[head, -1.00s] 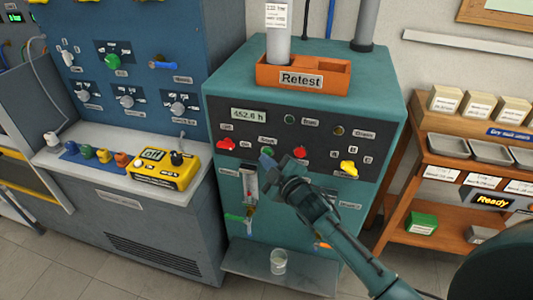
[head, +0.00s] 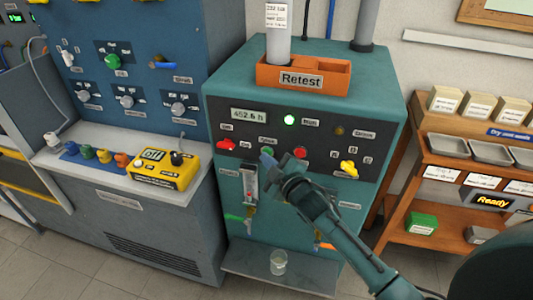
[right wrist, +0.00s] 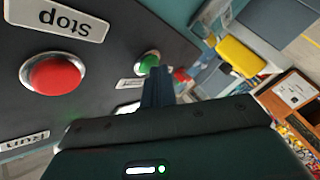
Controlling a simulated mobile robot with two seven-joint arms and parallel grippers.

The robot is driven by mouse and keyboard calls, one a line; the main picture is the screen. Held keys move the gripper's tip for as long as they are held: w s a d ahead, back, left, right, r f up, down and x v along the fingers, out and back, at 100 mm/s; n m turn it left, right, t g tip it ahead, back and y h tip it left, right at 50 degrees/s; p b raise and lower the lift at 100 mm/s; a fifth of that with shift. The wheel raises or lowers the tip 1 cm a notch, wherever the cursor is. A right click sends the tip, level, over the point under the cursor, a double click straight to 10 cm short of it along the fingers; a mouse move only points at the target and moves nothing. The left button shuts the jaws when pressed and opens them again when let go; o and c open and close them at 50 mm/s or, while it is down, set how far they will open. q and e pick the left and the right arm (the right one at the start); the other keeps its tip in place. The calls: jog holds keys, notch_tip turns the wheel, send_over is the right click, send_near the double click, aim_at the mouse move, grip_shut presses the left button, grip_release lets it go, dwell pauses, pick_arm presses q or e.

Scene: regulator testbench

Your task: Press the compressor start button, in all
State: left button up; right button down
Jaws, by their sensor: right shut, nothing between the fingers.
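The teal compressor cabinet (head: 300,220) has a dark control panel with a display reading 452.6 h (head: 249,115). My right gripper (head: 267,157) is shut and empty, its tips at the panel in the middle of the button row. The green start button (right wrist: 148,63) shows just beyond the fingertips in the right wrist view; in the head view the gripper mostly hides it. I cannot tell whether the tips touch it. The red Stop button (head: 300,152) is to the right of the tips; it also shows in the right wrist view (right wrist: 55,73). The round lamp (head: 289,119) glows green. My left gripper is not in view.
A red knob (head: 225,144) and a yellow knob (head: 348,168) flank the buttons. An orange Retest tray (head: 303,88) is on top of the cabinet. A glass (head: 278,262) stands on the low shelf. A yellow meter (head: 163,168) lies on the left bench.

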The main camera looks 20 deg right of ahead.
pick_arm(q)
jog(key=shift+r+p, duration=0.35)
pick_arm(e)
jog(key=shift+s+a, duration=0.4)
jog(key=shift+s, duration=0.3)
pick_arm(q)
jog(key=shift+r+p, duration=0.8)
pick_arm(e)
jog(key=s+a, duration=0.1)
jog(key=s, duration=0.1)
jog(key=s+a, duration=0.1)
jog(key=s, duration=0.1)
jog(key=shift+a, duration=0.4)
